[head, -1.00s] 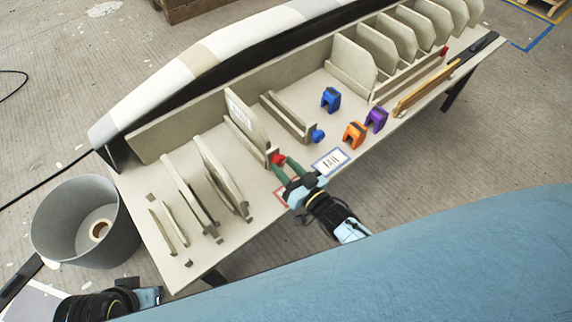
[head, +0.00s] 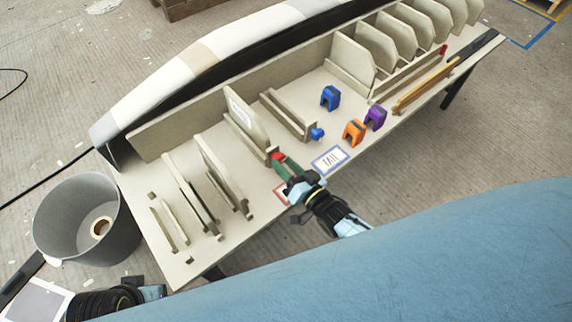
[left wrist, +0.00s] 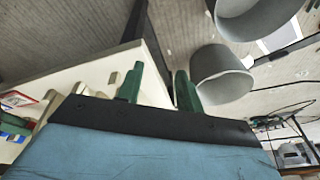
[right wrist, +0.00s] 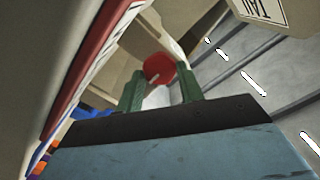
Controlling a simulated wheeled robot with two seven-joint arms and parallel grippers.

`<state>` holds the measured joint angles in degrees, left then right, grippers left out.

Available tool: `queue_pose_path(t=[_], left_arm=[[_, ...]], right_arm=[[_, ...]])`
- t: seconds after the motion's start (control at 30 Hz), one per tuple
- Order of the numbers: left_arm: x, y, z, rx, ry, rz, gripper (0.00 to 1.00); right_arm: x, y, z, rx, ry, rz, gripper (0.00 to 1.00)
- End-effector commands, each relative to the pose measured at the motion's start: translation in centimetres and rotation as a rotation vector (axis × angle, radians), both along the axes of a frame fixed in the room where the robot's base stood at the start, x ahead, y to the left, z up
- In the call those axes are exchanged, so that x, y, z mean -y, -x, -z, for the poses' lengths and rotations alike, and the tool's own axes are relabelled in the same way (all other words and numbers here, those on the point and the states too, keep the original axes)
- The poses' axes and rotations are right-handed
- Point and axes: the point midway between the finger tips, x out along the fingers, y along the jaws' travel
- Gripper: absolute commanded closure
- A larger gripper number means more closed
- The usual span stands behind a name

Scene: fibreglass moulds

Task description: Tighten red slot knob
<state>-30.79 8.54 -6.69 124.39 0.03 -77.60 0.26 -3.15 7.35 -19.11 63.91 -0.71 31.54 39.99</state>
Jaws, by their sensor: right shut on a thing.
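The red slot knob (head: 278,157) is at the near end of a slot holding an upright panel (head: 248,117) with a white label. My right gripper (head: 284,165) reaches it from the table's front edge. In the right wrist view the red knob (right wrist: 158,69) shows between the two green fingertips (right wrist: 161,84), which are shut on it. The label on the panel reads "TAI…" in that view. My left gripper (left wrist: 158,85) is open and empty, with its green fingers apart near the table's left end. In the head view its fingers are out of frame.
A blue knob (head: 317,134) ends the neighbouring slot, which is empty. A "TAIL" card (head: 330,160) lies near the front edge. A grey bin (head: 78,228) stands left of the table.

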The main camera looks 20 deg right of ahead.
Motion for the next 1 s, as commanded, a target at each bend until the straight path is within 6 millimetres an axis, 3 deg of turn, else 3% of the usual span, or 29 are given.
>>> queue_pose_path(t=[0.03, 0.2, 0.57, 0.77, 1.0], left_arm=[[0.0, 0.0, 0.0, 0.0, 0.0, 0.0, 0.64], [0.0, 0.0, 0.0, 0.001, 0.0, 0.0, 0.64], [0.0, -0.1, -0.2, 0.006, 0.001, 0.0, 0.64], [-1.1, -0.2, 2.2, -0.011, -0.02, 0.001, 0.64], [-2.5, 0.4, 5.3, -0.031, -0.04, 0.001, 0.64]], right_arm=[[0.0, 0.0, 0.0, 0.0, 0.001, 0.0, 0.62], [0.0, 0.0, 0.0, 0.0, 0.001, 0.0, 0.41], [0.2, 0.5, 0.0, -0.001, 0.001, 0.0, 0.41], [1.2, 3.3, -0.1, -0.004, 0.005, 0.0, 0.41], [3.1, 8.5, -0.1, -0.003, 0.002, 0.0, 0.41]])
